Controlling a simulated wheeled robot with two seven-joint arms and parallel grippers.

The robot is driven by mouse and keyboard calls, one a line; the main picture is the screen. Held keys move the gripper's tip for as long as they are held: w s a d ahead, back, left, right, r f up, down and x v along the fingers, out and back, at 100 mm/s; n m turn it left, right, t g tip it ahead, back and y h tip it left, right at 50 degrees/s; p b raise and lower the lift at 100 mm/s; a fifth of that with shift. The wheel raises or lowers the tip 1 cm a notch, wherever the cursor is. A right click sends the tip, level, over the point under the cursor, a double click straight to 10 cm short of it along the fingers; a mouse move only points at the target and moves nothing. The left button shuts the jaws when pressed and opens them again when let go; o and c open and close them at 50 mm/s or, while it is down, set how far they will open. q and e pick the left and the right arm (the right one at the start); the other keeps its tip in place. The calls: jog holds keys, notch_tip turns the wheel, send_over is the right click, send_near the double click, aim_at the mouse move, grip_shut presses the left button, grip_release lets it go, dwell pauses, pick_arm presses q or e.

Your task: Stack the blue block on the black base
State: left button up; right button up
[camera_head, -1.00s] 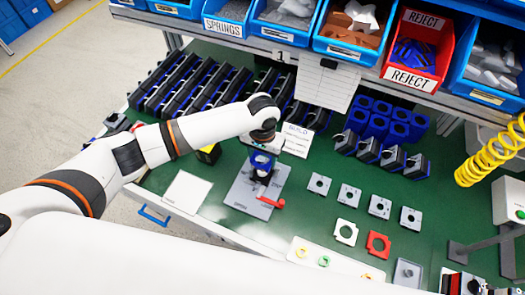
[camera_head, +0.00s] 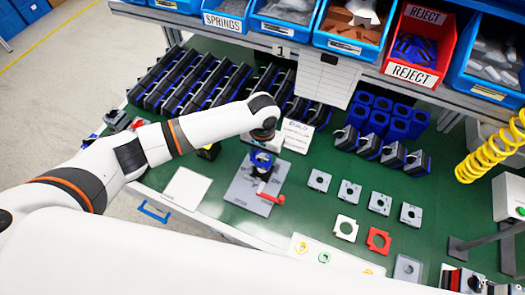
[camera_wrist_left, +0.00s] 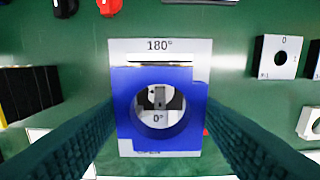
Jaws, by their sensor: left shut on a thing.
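My left gripper (camera_wrist_left: 160,125) is shut on the blue block (camera_wrist_left: 190,110), with one dark green finger on each side of it. The block has a large round hole; through it a grey part and a "0°" mark show in the left wrist view. In the head view the blue block (camera_head: 262,158) is under my left wrist, over the grey fixture plate (camera_head: 243,190). A dark part that looks like the black base (camera_head: 263,173) shows just below the block. The gripper and arm partly hide it, and I cannot tell whether they touch. My right gripper is not in view.
A red handle (camera_head: 270,197) sticks out at the fixture's front. Rows of black-and-blue blocks (camera_head: 190,85) stand behind. Blue blocks (camera_head: 385,118) and grey plates (camera_head: 350,192) are to the right. Bins (camera_head: 345,25) hang above the back.

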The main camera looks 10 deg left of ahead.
pick_arm(q)
jog(key=shift+f+b, duration=0.35)
jog(key=shift+f, duration=0.9)
jog(key=o, duration=1.1)
jog(key=shift+c, duration=0.2)
notch_tip(320, 180, up, 12)
jog(key=b, duration=0.1)
